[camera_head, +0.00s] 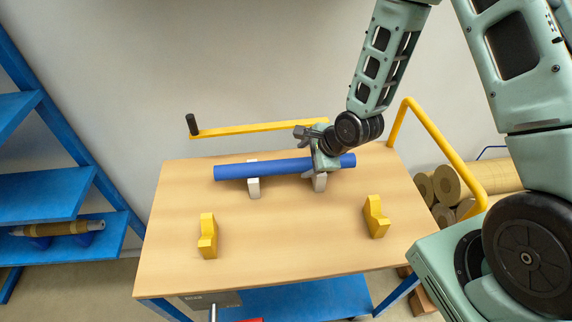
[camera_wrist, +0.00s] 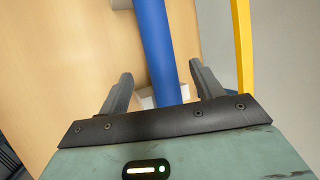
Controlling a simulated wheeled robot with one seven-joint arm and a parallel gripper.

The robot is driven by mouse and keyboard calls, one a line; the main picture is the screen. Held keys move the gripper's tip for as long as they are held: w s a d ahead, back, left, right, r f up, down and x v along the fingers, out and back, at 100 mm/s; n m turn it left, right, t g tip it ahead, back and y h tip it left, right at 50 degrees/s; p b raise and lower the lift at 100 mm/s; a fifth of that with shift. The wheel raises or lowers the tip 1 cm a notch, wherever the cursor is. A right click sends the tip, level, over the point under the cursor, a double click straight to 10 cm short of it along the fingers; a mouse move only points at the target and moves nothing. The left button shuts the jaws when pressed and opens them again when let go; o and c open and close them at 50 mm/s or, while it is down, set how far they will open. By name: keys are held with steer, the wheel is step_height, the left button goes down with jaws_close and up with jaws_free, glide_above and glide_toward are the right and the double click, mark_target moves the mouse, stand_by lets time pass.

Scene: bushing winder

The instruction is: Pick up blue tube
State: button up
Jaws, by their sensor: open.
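The blue tube (camera_head: 240,170) lies across two light supports near the back of the wooden table (camera_head: 290,235). My gripper (camera_head: 324,172) is at the right part of the tube, over the right support (camera_head: 319,182). In the wrist view the blue tube (camera_wrist: 155,50) runs between the two open fingers of my gripper (camera_wrist: 160,90), with a gap visible on each side. A light support (camera_wrist: 146,98) shows beneath the tube near the fingers. The head view does not show clearly whether the fingers touch the tube.
Two yellow notched blocks (camera_head: 208,236) (camera_head: 376,217) stand at the table's front left and right. A yellow crank arm (camera_head: 260,129) with a black handle is behind the tube. A yellow rail (camera_head: 440,150) stands right, blue shelves (camera_head: 45,190) left. The table's middle is clear.

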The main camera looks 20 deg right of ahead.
mark_target(295, 164)
steer(key=shift+a+p+x, duration=0.2)
steer(key=shift+p+x, duration=0.4)
steer(key=shift+x, duration=0.55)
steer(key=shift+a+p+x, duration=0.25)
steer(key=shift+p+x, duration=0.35)
steer(key=shift+x, duration=0.5)
steer(key=shift+w+a+f, duration=0.15)
steer(key=shift+w+f, duration=0.2)
steer(key=shift+f, duration=0.1)
steer(key=c, duration=1.1)
